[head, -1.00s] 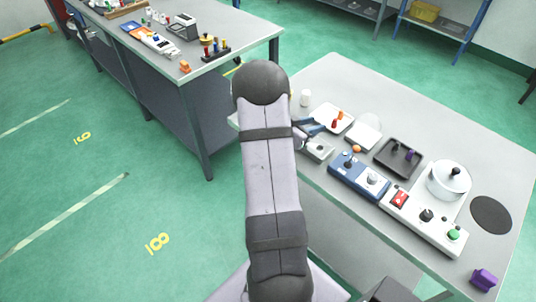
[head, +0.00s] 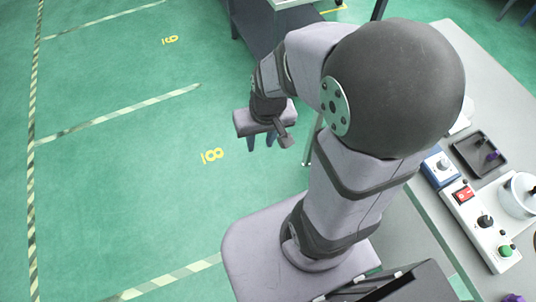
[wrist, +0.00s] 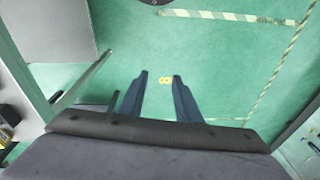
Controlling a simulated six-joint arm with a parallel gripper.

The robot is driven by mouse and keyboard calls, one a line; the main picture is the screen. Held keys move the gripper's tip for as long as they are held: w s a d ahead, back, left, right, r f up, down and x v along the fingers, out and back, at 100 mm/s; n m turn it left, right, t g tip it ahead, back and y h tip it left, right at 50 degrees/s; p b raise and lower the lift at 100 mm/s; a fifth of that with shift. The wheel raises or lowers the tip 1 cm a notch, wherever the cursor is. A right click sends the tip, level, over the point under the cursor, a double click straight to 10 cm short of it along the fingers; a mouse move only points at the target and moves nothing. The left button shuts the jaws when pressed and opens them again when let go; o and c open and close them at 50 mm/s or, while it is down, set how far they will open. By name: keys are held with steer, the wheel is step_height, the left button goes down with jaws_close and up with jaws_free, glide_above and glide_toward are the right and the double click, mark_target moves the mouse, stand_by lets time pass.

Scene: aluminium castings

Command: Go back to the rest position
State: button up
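My gripper (head: 261,143) hangs over the green floor, left of my folded arm, in the head view. Its two blue fingers point down and stand apart. In the wrist view my gripper (wrist: 160,88) is open, with only green floor and a yellow floor number between and beyond the fingertips. It holds nothing. It is clear of the worktable (head: 488,75).
The worktable at the right bears a black tray (head: 470,158), a blue control box (head: 440,170), a white button panel (head: 480,225) and a white pot (head: 517,200). My arm hides part of the table. A second bench (head: 255,25) stands behind. The floor at left is clear.

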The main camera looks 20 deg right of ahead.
steer(key=shift+n+g+h, duration=0.3)
steer(key=shift+n+g, duration=0.4)
steer(key=shift+g, duration=0.2)
steer(key=s, duration=0.5)
steer(key=shift+s+a+r, duration=0.1)
steer(key=shift+s+r, duration=0.05)
steer(key=shift+r, duration=0.1)
steer(key=shift+c, duration=0.4)
